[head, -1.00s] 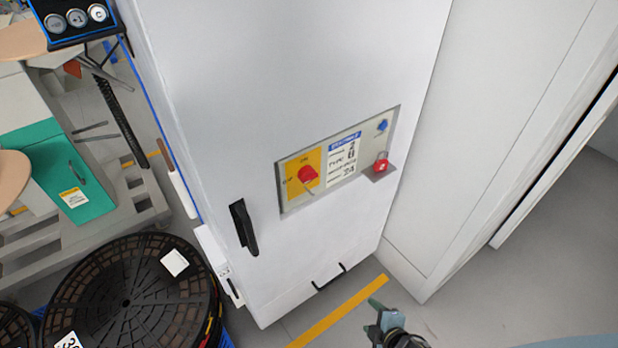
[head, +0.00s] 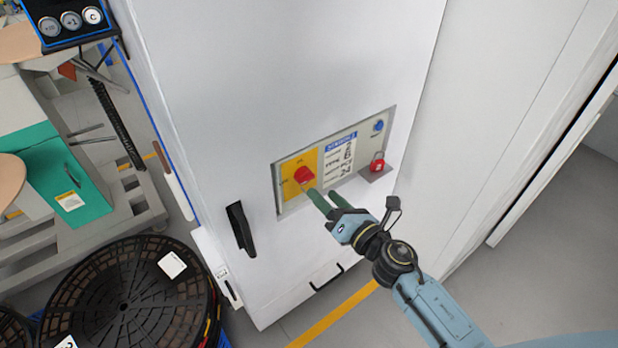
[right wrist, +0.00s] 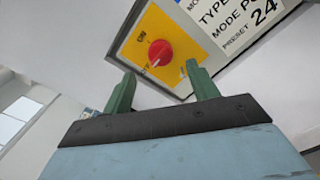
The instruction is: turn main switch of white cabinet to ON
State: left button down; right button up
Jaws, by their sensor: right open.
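The white cabinet (head: 290,75) stands in front of me with a control panel on its door. The main switch, a red round knob (head: 304,175) on a yellow plate (head: 292,188), is at the panel's left end. In the right wrist view the knob (right wrist: 159,53) has a small pale mark at its lower left, near the OFF label; ON is at upper left. My right gripper (head: 325,196) is open, its green fingertips just short of the knob and slightly below it. In the wrist view the fingers (right wrist: 160,70) stand apart on either side below the knob, not touching it. My left gripper is not in view.
A black door handle (head: 241,229) is left of the panel. Black reels (head: 130,300) stand at lower left. Floor at right is clear.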

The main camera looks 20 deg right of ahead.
aim_at(308, 180)
jog(key=x, duration=0.7)
jog(key=c, duration=1)
